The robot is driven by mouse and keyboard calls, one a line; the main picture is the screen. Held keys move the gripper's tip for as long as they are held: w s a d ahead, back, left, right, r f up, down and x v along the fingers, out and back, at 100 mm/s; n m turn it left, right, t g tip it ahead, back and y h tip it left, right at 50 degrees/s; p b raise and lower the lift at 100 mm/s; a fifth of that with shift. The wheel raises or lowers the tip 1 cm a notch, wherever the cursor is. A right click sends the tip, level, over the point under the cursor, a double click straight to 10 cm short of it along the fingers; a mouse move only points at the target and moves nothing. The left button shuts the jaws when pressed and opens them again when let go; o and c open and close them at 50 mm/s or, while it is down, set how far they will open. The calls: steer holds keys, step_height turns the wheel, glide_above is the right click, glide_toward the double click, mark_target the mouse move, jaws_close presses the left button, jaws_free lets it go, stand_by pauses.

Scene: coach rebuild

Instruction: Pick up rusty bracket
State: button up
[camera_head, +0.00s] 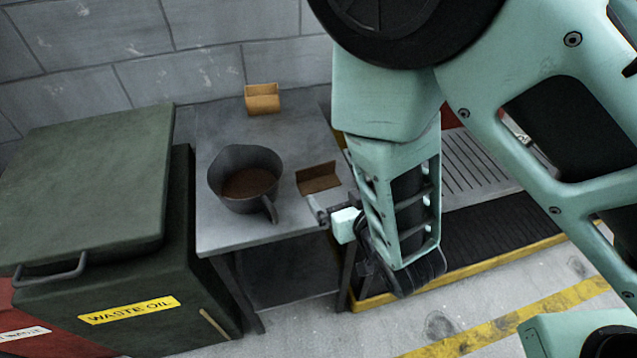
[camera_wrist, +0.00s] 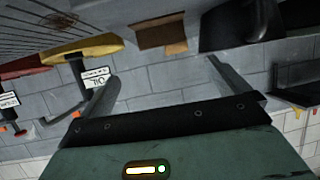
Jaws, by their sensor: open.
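The rusty bracket (camera_head: 318,179) is a dark brown, angled piece lying near the right edge of a small grey metal table (camera_head: 285,145). In the wrist view the bracket (camera_wrist: 160,36) shows beyond the fingertips, near the top middle. My gripper (camera_head: 320,212) is at the table's right front edge, just in front of the bracket and apart from it. In the wrist view my gripper (camera_wrist: 160,78) has its two fingers wide apart with nothing between them. Part of the gripper is hidden behind my wrist in the head view.
A dark pot with brown contents (camera_head: 247,181) stands left of the bracket. An orange-tan bracket-like piece (camera_head: 262,99) lies at the table's back, by the block wall (camera_head: 210,75). A green waste oil bin (camera_head: 95,190) stands to the left. A grated, yellow-edged tray (camera_head: 480,235) is to the right.

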mark_target(316, 168)
steer(key=p+x, duration=0.2)
steer(key=x, duration=1.1)
steer(key=shift+a+f, duration=0.1)
steer(key=shift+a, duration=0.15)
steer(key=c, duration=0.9)
steer(key=shift+o, duration=0.2)
